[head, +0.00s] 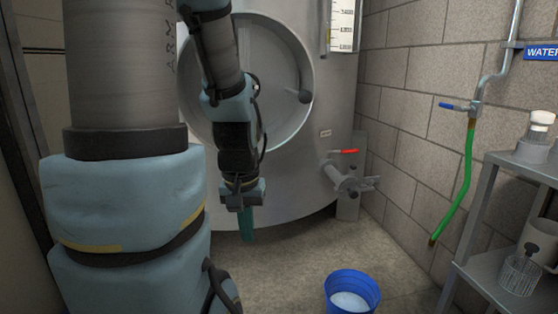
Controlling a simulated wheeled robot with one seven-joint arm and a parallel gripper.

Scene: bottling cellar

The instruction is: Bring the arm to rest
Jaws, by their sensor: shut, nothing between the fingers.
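My arm hangs down in front of the steel tank (295,200) in the head view, its upper links large at the left. My gripper (247,237) is at the arm's lower end and points down, in front of the tank's lower part. Its teal fingers look closed together, with nothing held between them. It hangs to the left of the blue bucket (352,293), apart from it.
The bucket on the floor holds pale liquid. The tank has a valve with a red handle (344,151). A green hose (467,180) hangs from a blue-handled tap (457,107) on the block wall. A metal shelf (470,235) with glassware stands at right.

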